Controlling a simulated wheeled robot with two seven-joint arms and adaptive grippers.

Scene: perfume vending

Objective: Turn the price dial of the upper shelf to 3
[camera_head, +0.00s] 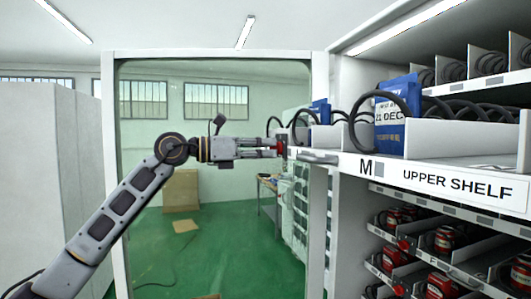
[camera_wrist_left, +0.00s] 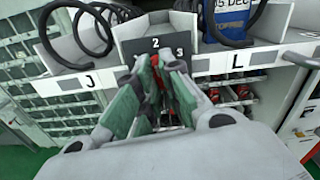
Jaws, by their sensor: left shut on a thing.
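My left gripper (camera_head: 268,148) reaches the front edge of the upper shelf from the left. In the left wrist view its fingertips (camera_wrist_left: 164,66) are closed around the red price dial (camera_wrist_left: 155,60). The fingers hide most of the dial. Its dark plate (camera_wrist_left: 130,47) shows a 2 at the top and a 3 to the upper right; the dial's pointing direction cannot be told. The plate sits between the J and L labels. In the head view only a bit of red (camera_head: 282,150) shows at the fingertips. My right gripper is not in view.
The upper shelf's front edge carries a label (camera_head: 458,182) reading UPPER SHELF. Blue packages (camera_head: 391,112) and black coils stand in its trays. A grey handle (camera_head: 318,157) juts out just right of the gripper. Lower racks hold red items (camera_head: 441,285). Open green floor lies behind my arm.

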